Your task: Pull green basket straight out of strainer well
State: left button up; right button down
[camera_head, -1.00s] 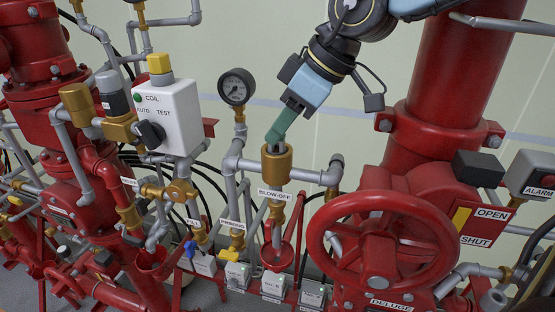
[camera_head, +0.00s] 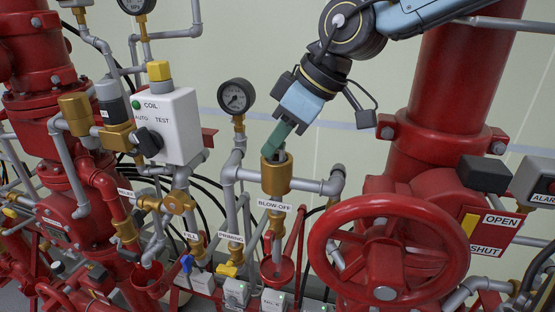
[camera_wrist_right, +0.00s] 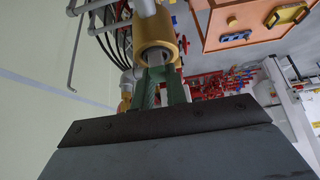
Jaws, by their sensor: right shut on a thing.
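The strainer well is an upright brass cup (camera_head: 276,178) on grey pipe, above the BLOW-OFF label. My right gripper (camera_head: 273,152) reaches down to its mouth from the upper right, with green fingers tilted. In the right wrist view the two green fingers (camera_wrist_right: 160,80) close on a narrow grey piece (camera_wrist_right: 155,58) standing in the mouth of the brass cup (camera_wrist_right: 158,32). This piece is likely the top of the basket. The rest of the basket is hidden inside the well, so its green colour cannot be told apart from the fingers. My left gripper is out of view.
A pressure gauge (camera_head: 236,97) stands just left of the well. A grey COIL box (camera_head: 168,125) is further left. A large red handwheel (camera_head: 388,250) and a thick red pipe (camera_head: 455,90) stand to the right. The wall behind is clear.

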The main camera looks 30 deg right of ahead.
jog(key=shift+r, duration=0.2)
jog(key=shift+r+p, duration=0.55)
jog(key=shift+r, duration=0.25)
notch_tip(320, 180, up, 8)
jog(key=p, duration=0.4)
jog(key=shift+p, duration=0.35)
dwell(0.9)
jog(key=shift+f, duration=0.2)
notch_tip(320, 180, down, 6)
jog(key=b, duration=0.3)
jog(key=shift+r+b, duration=0.15)
jog(key=shift+b, duration=0.2)
jog(key=shift+r, duration=0.1)
